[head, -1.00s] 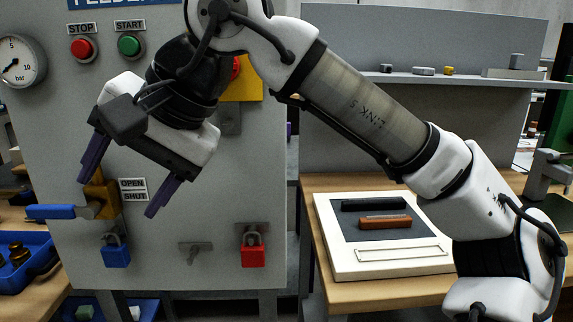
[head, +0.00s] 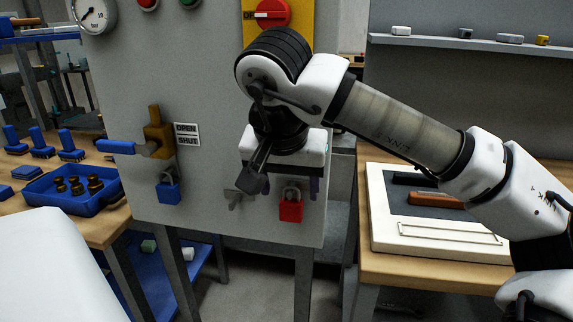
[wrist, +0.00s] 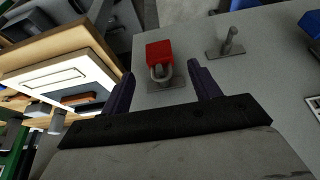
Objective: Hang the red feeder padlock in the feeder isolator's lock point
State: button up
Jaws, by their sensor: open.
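The red padlock (head: 291,208) hangs by its shackle on a peg plate low on the grey panel. In the wrist view the red padlock (wrist: 159,52) lies between and beyond my fingertips. My gripper (wrist: 161,72) is open, with one purple finger on each side of the shackle; I cannot tell whether either touches it. In the head view my gripper (head: 287,185) is just above the padlock, partly hidden by my wrist. The isolator's red knob (head: 272,13) sits on a yellow plate (head: 249,27) higher up. My arm hides the area below that plate.
An empty peg (head: 235,197) is left of the red padlock, and a blue padlock (head: 168,190) hangs further left below a blue-handled valve (head: 130,148). A bench with a white tray (head: 385,240) stands right. A blue bin (head: 50,198) is left.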

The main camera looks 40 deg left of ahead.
jog(key=x, duration=0.5)
jog(key=shift+w+a+f, duration=0.1)
jog(key=shift+w+f, duration=0.05)
jog(key=shift+f, duration=0.25)
jog(key=c, duration=1.2)
jog(key=o, duration=1.2)
jog(key=shift+r, duration=0.1)
jog(key=shift+p+v, duration=0.45)
jog(key=shift+v, duration=6.45)
